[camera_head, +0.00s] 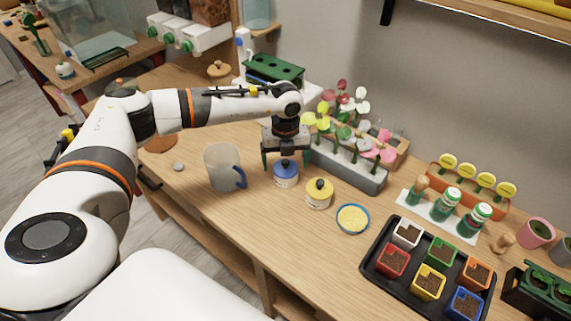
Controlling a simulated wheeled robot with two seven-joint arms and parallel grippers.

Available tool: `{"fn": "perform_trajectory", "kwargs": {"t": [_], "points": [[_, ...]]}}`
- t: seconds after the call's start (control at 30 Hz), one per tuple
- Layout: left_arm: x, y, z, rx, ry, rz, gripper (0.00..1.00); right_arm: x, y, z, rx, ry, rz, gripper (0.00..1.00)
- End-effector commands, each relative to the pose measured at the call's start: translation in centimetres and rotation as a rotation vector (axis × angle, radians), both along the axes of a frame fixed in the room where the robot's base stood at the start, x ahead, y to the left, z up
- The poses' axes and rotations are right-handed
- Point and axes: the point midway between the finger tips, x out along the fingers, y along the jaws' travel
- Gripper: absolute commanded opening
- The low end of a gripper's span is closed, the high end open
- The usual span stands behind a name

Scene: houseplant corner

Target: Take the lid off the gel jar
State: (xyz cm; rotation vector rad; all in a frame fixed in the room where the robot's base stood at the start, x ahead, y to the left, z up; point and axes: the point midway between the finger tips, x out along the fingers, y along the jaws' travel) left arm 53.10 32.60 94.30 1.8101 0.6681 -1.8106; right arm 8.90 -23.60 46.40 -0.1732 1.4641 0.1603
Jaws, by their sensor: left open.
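A small jar with a blue lid (286,173) stands upright on the wooden table. A similar jar with a yellow lid (319,194) stands just to its right and nearer. Both lids are on. The labels are too small to read, so I cannot tell which one is the gel jar. My left gripper (286,161) points down, open, with its fingers on either side above the blue-lidded jar. I cannot tell whether they touch its lid. My right gripper is out of view.
A grey mug (222,166) with a blue handle stands left of the jars. A grey planter of flowers (347,171) stands close behind them. A blue-rimmed yellow dish (353,219) and a black tray (389,281) of coloured pots lie right. Bare table lies in front.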

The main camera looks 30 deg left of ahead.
Motion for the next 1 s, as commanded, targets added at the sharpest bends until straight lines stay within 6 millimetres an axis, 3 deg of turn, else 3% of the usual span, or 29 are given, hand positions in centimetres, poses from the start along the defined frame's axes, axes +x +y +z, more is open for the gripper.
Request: {"fn": "perform_trajectory", "kwargs": {"t": [0.33,0.6,0.63,1.0], "points": [[-0.01,0.01,-0.95,0.001,-0.001,-0.001,0.87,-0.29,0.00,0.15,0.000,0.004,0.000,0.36],[-0.01,0.01,-0.91,0.001,-0.001,0.000,0.43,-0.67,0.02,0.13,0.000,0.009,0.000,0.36],[-0.01,0.01,-0.91,0.001,-0.001,0.000,0.41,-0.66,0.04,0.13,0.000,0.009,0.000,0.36],[0.04,0.02,-0.51,0.000,-0.001,0.000,0.41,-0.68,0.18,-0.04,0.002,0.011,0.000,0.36]]}}
